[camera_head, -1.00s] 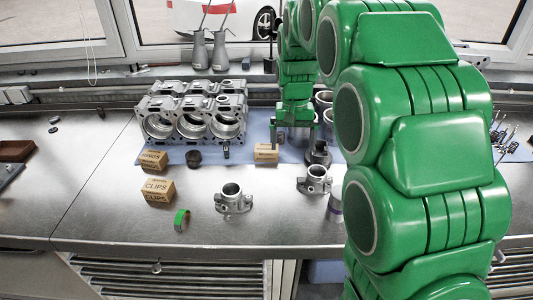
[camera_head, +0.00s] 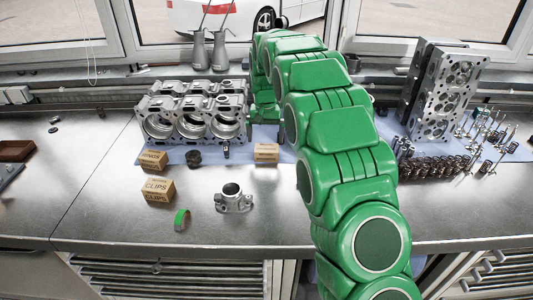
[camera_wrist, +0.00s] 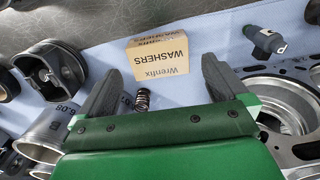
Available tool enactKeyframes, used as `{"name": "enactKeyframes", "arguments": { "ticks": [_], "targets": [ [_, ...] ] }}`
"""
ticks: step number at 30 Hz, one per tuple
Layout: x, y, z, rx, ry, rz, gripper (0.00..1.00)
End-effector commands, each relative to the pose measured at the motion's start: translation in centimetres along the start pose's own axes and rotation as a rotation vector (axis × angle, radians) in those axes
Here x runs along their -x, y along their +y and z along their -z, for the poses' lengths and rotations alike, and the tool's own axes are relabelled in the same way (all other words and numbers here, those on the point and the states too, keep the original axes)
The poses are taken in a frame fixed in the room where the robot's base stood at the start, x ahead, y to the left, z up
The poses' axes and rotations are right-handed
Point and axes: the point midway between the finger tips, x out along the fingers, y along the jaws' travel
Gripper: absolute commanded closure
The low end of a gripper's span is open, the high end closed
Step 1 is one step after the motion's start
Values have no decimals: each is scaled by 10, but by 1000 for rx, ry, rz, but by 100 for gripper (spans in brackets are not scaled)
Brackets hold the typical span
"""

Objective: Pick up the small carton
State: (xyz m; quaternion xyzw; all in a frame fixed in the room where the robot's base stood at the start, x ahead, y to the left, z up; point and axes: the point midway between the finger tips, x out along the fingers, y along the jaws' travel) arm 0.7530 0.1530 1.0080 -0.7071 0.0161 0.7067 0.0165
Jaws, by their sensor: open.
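A small tan carton marked WASHERS (camera_wrist: 158,54) lies on the blue mat, ahead of my gripper in the wrist view. It also shows in the head view (camera_head: 266,153), in front of the engine block. My gripper (camera_wrist: 160,68) is open and empty, with one dark finger towards each side of the carton. The carton appears beyond the fingertips; I cannot tell the exact gap.
The engine block (camera_head: 193,117) stands left of my arm. A CLIPS carton (camera_head: 158,190), stacked cartons (camera_head: 152,160) and a metal housing (camera_head: 233,198) sit nearby. In the wrist view a piston (camera_wrist: 52,66), a spring (camera_wrist: 142,99) and an injector (camera_wrist: 264,41) lie around the carton.

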Motion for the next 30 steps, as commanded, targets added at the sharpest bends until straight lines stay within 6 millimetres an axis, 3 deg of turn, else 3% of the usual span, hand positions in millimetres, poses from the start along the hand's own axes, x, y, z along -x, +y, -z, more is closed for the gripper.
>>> {"name": "enactKeyframes", "arguments": {
  "ticks": [13,22,30],
  "targets": [
    [-34,1,4,1,-1,-1,0],
    [-70,3,9,1,-3,-2,0],
    [-75,3,10,1,0,-1,0]
  ]
}}
